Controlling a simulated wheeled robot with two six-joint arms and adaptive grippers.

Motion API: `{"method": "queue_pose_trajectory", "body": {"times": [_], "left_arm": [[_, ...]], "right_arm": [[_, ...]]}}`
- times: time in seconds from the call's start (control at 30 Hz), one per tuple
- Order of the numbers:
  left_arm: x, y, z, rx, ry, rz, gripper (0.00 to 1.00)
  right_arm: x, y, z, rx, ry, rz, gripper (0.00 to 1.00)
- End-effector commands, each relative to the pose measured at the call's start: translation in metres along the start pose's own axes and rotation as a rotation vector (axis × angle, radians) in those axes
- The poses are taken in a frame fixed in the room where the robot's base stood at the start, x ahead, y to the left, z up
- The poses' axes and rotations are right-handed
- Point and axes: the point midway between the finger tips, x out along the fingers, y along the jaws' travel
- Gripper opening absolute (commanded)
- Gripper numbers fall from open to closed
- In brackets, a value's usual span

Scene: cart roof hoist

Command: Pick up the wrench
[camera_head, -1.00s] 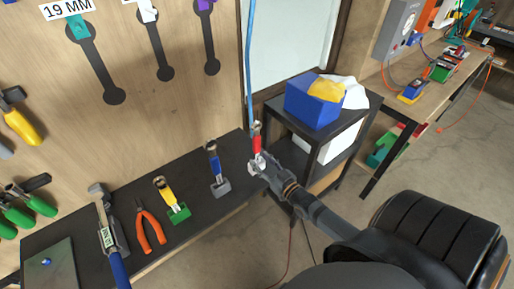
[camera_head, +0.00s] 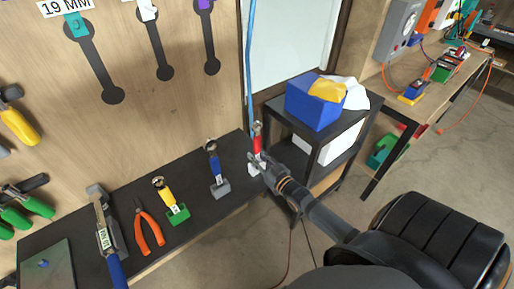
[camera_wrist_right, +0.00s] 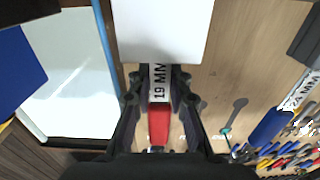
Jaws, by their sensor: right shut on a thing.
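The red wrench (camera_head: 257,136) stands upright at the right end of the black bench, with its lower end at a white block (camera_head: 254,169). In the right wrist view, its red part (camera_wrist_right: 158,124) and a "19 MM" label (camera_wrist_right: 158,82) show between the fingers, with the white block (camera_wrist_right: 162,28) beyond. My right gripper (camera_head: 261,163) is shut on the wrench low down, close to the block. It also shows in the right wrist view (camera_wrist_right: 159,88). I cannot tell whether wrench and block touch. My left gripper is not in view.
A dark cart (camera_head: 318,143) with a blue bin (camera_head: 312,107) stands just right.

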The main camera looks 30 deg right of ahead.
Motion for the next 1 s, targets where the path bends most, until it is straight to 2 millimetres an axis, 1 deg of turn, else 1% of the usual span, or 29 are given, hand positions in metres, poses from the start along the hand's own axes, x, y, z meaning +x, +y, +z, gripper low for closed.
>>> {"method": "queue_pose_trajectory", "body": {"times": [0.2, 0.27, 0.37, 0.53, 0.7, 0.8, 0.9, 1.0], "left_arm": [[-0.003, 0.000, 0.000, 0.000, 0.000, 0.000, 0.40], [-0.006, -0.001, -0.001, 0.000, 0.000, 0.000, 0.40], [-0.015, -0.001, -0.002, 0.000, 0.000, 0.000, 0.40], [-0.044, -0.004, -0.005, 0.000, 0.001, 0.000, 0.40], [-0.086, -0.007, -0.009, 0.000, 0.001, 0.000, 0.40], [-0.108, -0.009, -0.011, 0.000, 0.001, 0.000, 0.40], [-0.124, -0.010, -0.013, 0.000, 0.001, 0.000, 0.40], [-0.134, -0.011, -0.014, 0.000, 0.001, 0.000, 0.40]], "right_arm": [[0.000, 0.000, -0.004, -0.001, 0.001, 0.000, 0.00], [0.000, 0.000, -0.009, 0.000, 0.001, 0.000, 0.00], [0.000, 0.000, -0.024, -0.001, 0.001, -0.001, 0.00], [0.000, 0.000, -0.065, 0.001, 0.002, -0.002, 0.00], [0.000, 0.000, -0.117, -0.001, 0.002, -0.001, 0.00], [0.000, 0.000, -0.144, 0.000, 0.002, -0.001, 0.00], [0.000, 0.000, -0.163, -0.001, 0.000, -0.001, 0.00], [0.000, 0.000, -0.174, -0.001, 0.000, 0.000, 0.00]]}}
